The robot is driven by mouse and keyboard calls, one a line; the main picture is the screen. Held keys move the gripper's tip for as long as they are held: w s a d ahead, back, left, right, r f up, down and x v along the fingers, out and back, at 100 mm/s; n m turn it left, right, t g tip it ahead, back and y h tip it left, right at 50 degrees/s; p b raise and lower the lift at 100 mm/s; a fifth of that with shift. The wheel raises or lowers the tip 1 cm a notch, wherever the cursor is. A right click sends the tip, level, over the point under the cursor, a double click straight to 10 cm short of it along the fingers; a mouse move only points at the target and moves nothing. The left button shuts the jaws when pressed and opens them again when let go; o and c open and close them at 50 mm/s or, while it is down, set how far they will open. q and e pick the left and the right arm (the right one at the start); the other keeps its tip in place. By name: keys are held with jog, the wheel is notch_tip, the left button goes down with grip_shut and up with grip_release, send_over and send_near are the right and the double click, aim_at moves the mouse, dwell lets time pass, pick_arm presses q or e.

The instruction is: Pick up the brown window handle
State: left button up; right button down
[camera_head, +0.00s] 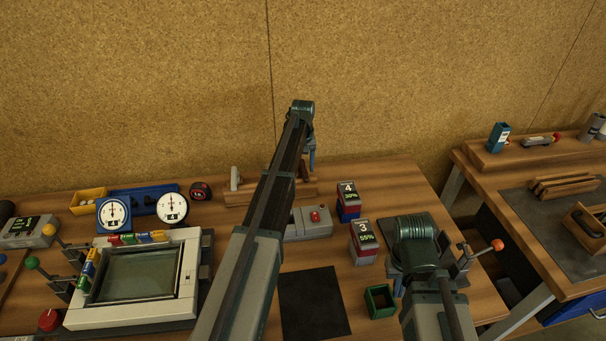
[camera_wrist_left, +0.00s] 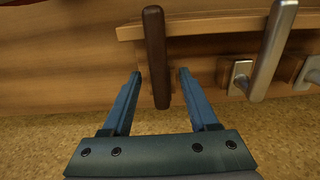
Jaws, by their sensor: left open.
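The brown window handle (camera_wrist_left: 155,50) stands at the wooden rack in the left wrist view. My left gripper (camera_wrist_left: 159,75) is open, with one blue finger on each side of the handle's free end. Gaps show between the handle and both fingers. In the head view my left gripper (camera_head: 311,156) is at the rack by the cork wall, mostly hidden by its arm. My right arm is at the lower right of the head view; I cannot make out its gripper.
A silver handle (camera_wrist_left: 272,50) stands beside the brown one on the rack (camera_head: 250,195). The window frame (camera_head: 187,270) lies at left on the bench. Gauges, numbered boxes, a green open box (camera_head: 380,300) and a dark mat (camera_head: 313,302) are around my arms.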

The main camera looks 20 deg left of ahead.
pick_arm(q)
jog(key=shift+c, duration=0.3)
grip_shut()
jog(key=shift+r, duration=0.2)
pick_arm(e)
jog(key=shift+r, duration=0.25)
